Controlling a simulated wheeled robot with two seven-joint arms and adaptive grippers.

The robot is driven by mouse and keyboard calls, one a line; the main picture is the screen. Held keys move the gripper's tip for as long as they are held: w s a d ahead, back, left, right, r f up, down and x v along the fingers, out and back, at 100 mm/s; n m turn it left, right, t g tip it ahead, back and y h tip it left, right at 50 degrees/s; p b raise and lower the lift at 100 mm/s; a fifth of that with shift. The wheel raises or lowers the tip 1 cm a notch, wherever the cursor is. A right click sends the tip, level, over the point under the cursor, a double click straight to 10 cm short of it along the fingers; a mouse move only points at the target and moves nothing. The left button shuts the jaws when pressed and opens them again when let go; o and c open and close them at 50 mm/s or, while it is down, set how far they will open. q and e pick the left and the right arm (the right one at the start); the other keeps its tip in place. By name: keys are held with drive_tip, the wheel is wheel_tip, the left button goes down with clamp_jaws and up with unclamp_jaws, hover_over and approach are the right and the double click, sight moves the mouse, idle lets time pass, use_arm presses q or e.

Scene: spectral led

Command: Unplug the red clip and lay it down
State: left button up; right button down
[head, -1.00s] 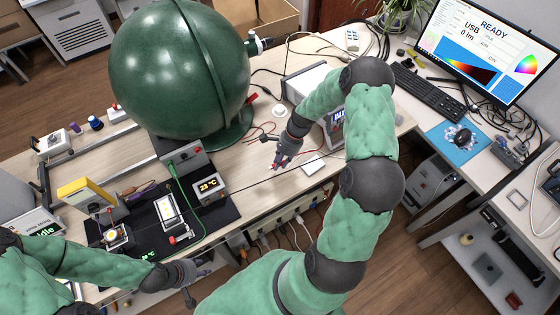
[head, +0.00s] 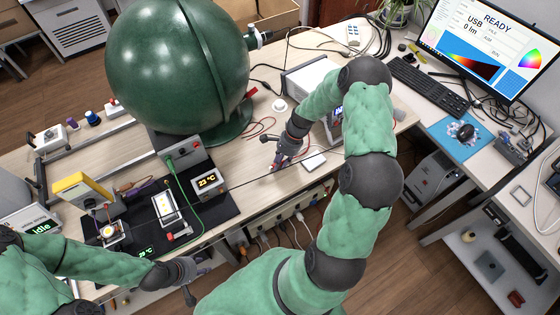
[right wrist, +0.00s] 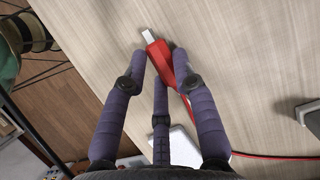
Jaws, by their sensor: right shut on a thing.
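My right gripper (head: 277,160) is low over the middle of the wooden table. The right wrist view shows its purple fingers (right wrist: 165,80) closed around a red clip (right wrist: 160,62). The clip has a pale metal tip that points away from the gripper, and a red wire runs off to the right. The fingers hide part of the clip. The clip is close to the tabletop; whether it touches is unclear. My left gripper (head: 192,284) is at the table's front edge. Its fingers are spread and it holds nothing visible.
A large green sphere (head: 175,65) stands behind a black mat (head: 150,240) with small devices. A white instrument box (head: 305,80) stands behind my right gripper, and a small white box (head: 313,161) lies to its right. Several red and black wires cross the table.

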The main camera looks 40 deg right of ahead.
drive_tip(key=shift+f, duration=0.25)
drive_tip(key=c, duration=0.9)
unclamp_jaws()
drive_tip(key=shift+r, duration=0.1)
drive_tip(key=shift+p+v, duration=1)
drive_tip(key=shift+v, duration=0.5)
drive_tip(key=v, duration=1.2)
drive_tip(key=shift+d, duration=0.1)
